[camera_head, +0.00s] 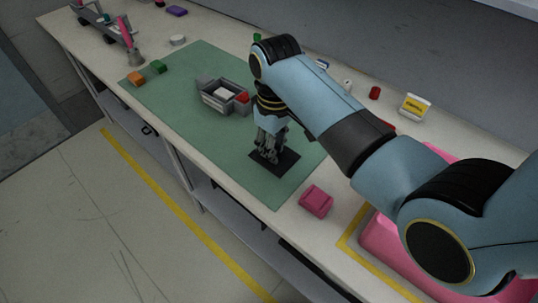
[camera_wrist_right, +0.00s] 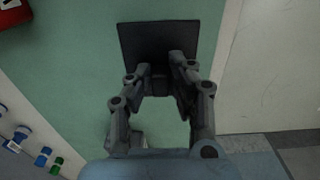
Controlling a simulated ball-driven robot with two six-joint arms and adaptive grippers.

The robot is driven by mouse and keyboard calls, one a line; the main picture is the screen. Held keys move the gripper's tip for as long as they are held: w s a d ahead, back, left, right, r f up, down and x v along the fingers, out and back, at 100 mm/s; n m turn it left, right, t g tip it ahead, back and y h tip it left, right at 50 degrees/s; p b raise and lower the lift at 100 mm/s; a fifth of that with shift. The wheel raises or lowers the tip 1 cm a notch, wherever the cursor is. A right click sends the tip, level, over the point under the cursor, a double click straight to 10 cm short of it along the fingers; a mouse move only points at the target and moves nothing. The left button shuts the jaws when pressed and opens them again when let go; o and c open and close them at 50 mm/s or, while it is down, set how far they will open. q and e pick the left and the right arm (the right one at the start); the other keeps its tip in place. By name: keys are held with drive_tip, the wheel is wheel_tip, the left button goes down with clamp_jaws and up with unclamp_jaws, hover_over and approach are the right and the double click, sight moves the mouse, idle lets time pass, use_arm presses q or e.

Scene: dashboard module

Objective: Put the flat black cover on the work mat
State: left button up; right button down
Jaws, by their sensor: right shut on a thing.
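The flat black cover (camera_head: 288,163) is a thin dark square plate over the front right part of the green work mat (camera_head: 190,112). I cannot tell whether it touches the mat or is held just above it. My right gripper (camera_head: 268,154) points down and is shut on the cover's edge. In the right wrist view the fingertips (camera_wrist_right: 162,68) pinch the near side of the cover (camera_wrist_right: 150,36), with green mat around it. My left gripper is not in view.
A grey box (camera_head: 222,96) with parts in it stands on the mat, left of my gripper. Orange (camera_head: 136,78) and green (camera_head: 158,67) blocks are at the mat's far left. A pink block (camera_head: 316,201) lies right of the mat.

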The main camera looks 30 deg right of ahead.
drive_tip(key=shift+w+a+f, duration=0.25)
drive_tip(key=shift+w+f, duration=0.25)
drive_tip(key=shift+w, duration=0.35)
drive_tip(key=shift+f, duration=2.05)
drive_tip(key=shift+f, duration=0.1)
drive_tip(key=c, duration=1.2)
unclamp_jaws()
wheel_tip(320, 180, up, 12)
drive_tip(key=shift+r+p, duration=0.15)
drive_tip(key=shift+p, duration=0.15)
